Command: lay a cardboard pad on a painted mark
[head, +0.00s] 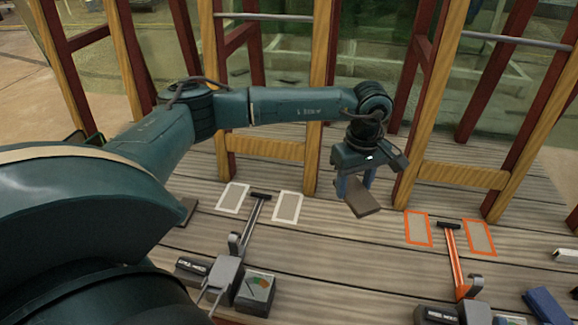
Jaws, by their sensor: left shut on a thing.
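My left gripper (356,184) reaches in from the left and points down, its blue fingers shut on a flat brown cardboard pad (362,198). The pad is tilted and appears above the slatted table, between the white marks and the orange marks. Two white-outlined painted marks (233,197) (288,206) lie left of the gripper. Two orange-outlined painted marks (417,228) (479,237) lie to its right. All four show bare centres. My right gripper is out of view.
A grey lever device (236,245) stands by the white marks and an orange lever device (457,262) by the orange marks. A dark flat piece (187,211) lies at the left, partly hidden by my arm. Wooden frames (262,147) stand behind.

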